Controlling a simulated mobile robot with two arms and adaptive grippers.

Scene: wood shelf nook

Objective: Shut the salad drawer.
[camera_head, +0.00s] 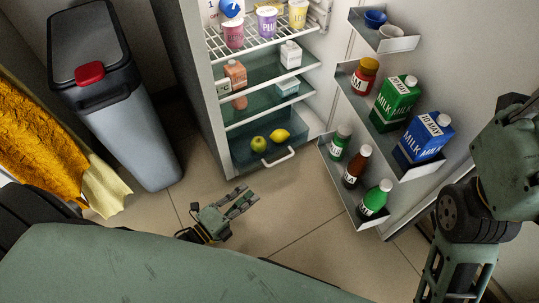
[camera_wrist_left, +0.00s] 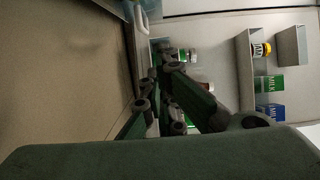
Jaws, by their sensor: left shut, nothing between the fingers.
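The salad drawer (camera_head: 247,166) is the teal see-through bin at the bottom of the open fridge, with a white bar handle (camera_head: 280,157). A green apple (camera_head: 259,144) and a lemon (camera_head: 280,135) show in it. I cannot tell exactly how far out it stands. My left gripper (camera_head: 248,197) is shut and empty, low over the floor in front of the drawer, apart from the handle. In the left wrist view the white handle (camera_wrist_left: 141,20) is at the top, beyond the fingers. Part of my right arm shows at the right; its fingertips are not clearly visible.
The fridge door is open at the right, its racks holding milk cartons (camera_head: 396,104), a jar and bottles (camera_head: 374,198). Fridge shelves (camera_head: 272,97) above the drawer hold cartons and cups. A grey bin (camera_head: 133,130) stands at the left. Tiled floor (camera_head: 290,200) before the drawer is clear.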

